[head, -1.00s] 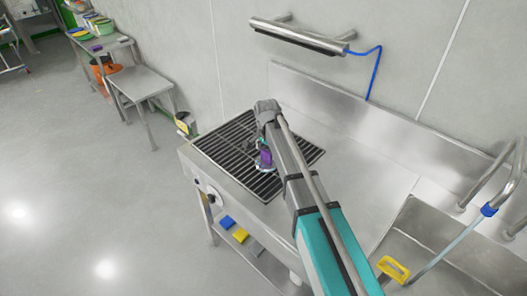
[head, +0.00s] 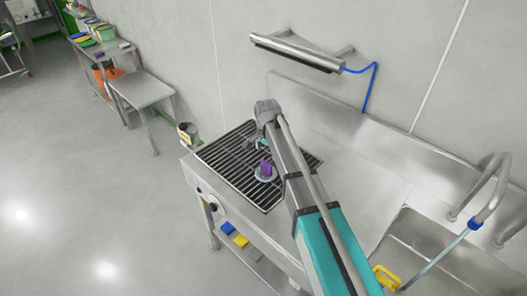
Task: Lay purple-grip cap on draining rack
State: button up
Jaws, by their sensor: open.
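The cap (head: 266,176), a pale disc with a purple grip (head: 265,167) standing up from it, rests on the dark bars of the draining rack (head: 238,160). It lies right of the rack's middle, close beside my arm, and its grip points up. My gripper (head: 257,144) is over the rack, a little beyond the cap in the picture. It is open, empty and apart from the cap. My wrist and forearm hide part of the rack's right side and some of the gripper.
A steel sink (head: 455,255) with a yellow-handled tool (head: 386,279) and a curved tap (head: 484,188) is at the right. A wall-mounted steel bar (head: 297,52) hangs above. Blue (head: 227,228) and yellow (head: 241,241) pads lie on the lower shelf. Bare counter separates rack and sink.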

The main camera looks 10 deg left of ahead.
aim_at(266, 163)
notch_tip(266, 163, up, 6)
jog(key=p, duration=0.5)
jog(key=shift+r, duration=0.1)
dwell(0.9)
jog(key=s+d+n, duration=0.2)
jog(key=s+d, duration=0.4)
jog(key=d, duration=0.5)
jog(key=s+d+n, duration=0.2)
jog(key=s+d, duration=0.4)
jog(key=d, duration=0.5)
jog(key=s+d+n, duration=0.2)
jog(key=s+d, duration=0.4)
jog(key=d, duration=0.6)
jog(key=shift+s, duration=0.25)
notch_tip(266, 163, down, 5)
jog(key=b, duration=0.4)
jog(key=shift+a+b, duration=0.1)
jog(key=shift+b, duration=0.2)
